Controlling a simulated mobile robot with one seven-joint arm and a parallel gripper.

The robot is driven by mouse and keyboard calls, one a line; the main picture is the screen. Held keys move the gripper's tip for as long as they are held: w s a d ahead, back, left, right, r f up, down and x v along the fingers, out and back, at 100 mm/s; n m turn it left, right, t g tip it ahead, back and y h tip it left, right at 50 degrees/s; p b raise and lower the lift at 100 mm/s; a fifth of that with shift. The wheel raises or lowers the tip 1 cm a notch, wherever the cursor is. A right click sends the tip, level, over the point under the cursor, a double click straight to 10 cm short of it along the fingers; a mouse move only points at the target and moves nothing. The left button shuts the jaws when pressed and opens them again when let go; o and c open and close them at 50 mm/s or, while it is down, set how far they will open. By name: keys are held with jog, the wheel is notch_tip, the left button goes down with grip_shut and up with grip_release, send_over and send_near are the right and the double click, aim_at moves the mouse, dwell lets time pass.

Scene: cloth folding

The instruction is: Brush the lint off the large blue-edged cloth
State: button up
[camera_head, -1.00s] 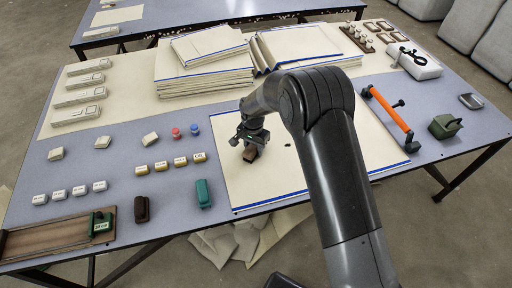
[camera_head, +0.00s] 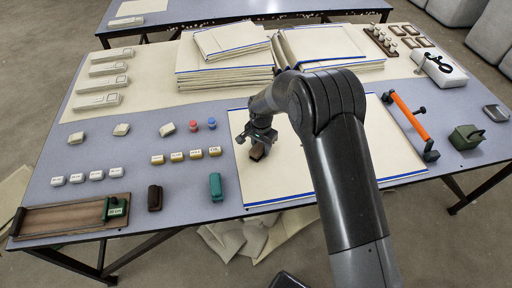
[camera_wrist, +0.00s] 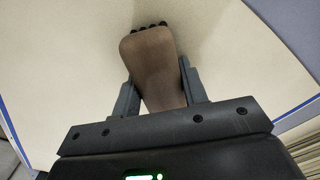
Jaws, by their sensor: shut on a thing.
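The large cream cloth with blue edges (camera_head: 290,184) lies flat on the table; it fills much of the wrist view (camera_wrist: 60,60). My gripper (camera_head: 256,146) is over the cloth's left part, shut on a brown brush (camera_head: 257,153). In the wrist view the brush (camera_wrist: 152,62) sits between the two fingers (camera_wrist: 158,92), with dark bristle tips at its far end. The brush is at or just above the cloth; I cannot tell if it touches. My arm hides the middle of the cloth. No lint can be made out clearly.
Stacks of folded blue-edged cloths (camera_head: 222,72) stand behind. An orange-handled roller (camera_head: 410,122) lies to the right, near a green box (camera_head: 466,137). A dark block (camera_head: 155,198) and a green block (camera_head: 216,187) lie left of the cloth, with a wooden tray (camera_head: 60,219) at front left.

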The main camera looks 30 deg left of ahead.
aim_at(275, 150)
jog(key=shift+w+d, duration=1.95)
notch_tip(275, 150, up, 8)
jog(key=shift+r, duration=0.1)
jog(key=w+d, duration=0.1)
jog(key=d, duration=0.3)
jog(key=w+d+f, duration=0.1)
jog(key=w+d, duration=0.1)
jog(key=d, duration=0.2)
jog(key=w+d, duration=0.2)
jog(key=d, duration=0.2)
jog(key=shift+w+f, duration=0.1)
jog(key=shift+f, duration=0.25)
jog(key=d, duration=0.4)
jog(key=w+d+f, duration=0.1)
jog(key=d, duration=0.3)
jog(key=w+d, duration=0.1)
jog(key=d, duration=0.3)
jog(key=shift+d+f, duration=0.3)
jog(key=d, duration=0.8)
jog(key=s+d+f, duration=0.1)
jog(key=d, duration=0.2)
jog(key=shift+d+f, duration=0.1)
jog(key=shift+d, duration=0.3)
jog(key=s+d+f, duration=0.1)
jog(key=s+d, duration=0.2)
jog(key=d, duration=0.6)
jog(key=shift+s+d, duration=0.15)
jog(key=shift+d, duration=0.2)
